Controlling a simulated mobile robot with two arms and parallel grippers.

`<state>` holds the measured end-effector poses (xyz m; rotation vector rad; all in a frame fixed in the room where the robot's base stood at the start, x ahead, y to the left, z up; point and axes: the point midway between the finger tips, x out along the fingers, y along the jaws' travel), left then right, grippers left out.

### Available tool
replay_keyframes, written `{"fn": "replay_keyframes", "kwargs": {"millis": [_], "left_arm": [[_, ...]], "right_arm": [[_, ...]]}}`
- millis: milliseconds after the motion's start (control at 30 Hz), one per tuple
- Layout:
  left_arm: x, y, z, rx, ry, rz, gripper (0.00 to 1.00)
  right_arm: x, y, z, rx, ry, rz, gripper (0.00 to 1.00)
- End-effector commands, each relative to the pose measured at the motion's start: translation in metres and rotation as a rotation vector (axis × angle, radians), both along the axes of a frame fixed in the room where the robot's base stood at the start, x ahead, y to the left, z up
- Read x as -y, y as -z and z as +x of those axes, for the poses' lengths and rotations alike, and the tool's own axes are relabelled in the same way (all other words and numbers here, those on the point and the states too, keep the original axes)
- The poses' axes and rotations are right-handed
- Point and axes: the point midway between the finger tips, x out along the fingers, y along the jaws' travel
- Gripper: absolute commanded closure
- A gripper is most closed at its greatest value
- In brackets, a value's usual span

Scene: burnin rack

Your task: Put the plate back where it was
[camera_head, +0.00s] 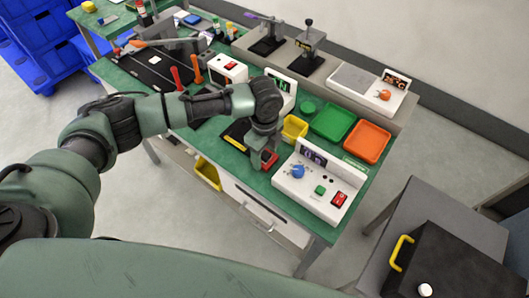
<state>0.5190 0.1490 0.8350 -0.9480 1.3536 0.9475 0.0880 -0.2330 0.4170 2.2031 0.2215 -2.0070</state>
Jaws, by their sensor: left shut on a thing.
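My left gripper (260,164) points down at the front part of the green workbench, left of the white box with the blue knob. It is shut on a small red and dark piece (269,158), which may be the plate; the fingers and wrist hide much of it. The piece is close to the bench top, but I cannot tell whether it touches. A black and yellow flat item (236,132) lies just left of my gripper, partly behind my arm. My right gripper is out of view.
A white control box (318,190) stands right of my gripper. A yellow bin (294,128), a green tray (333,122) and an orange tray (367,141) sit behind it. Black presses (309,45) stand on the back shelf. A black case (455,262) is at lower right.

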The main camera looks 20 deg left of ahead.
Motion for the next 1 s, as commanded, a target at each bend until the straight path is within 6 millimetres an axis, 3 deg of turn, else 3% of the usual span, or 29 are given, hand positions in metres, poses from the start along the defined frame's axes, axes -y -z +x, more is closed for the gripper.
{"fn": "replay_keyframes", "kwargs": {"millis": [333,367,400,433,767,1000], "left_arm": [[0.000,0.004,0.000,0.000,0.000,-0.001,0.91],[0.000,0.003,0.000,0.000,0.000,-0.001,0.36],[0.000,0.003,0.000,0.000,0.000,-0.001,0.25],[0.000,0.003,0.000,0.000,0.000,-0.001,0.23],[0.000,0.000,0.000,0.001,0.000,0.000,0.23],[0.000,-0.032,0.001,0.004,0.000,-0.001,0.23]], "right_arm": [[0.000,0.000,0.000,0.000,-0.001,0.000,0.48],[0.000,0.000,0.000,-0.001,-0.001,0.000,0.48],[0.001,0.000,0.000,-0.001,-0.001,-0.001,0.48],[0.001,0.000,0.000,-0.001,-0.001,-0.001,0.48],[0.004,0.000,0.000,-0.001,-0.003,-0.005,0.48],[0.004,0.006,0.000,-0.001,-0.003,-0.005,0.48]]}}
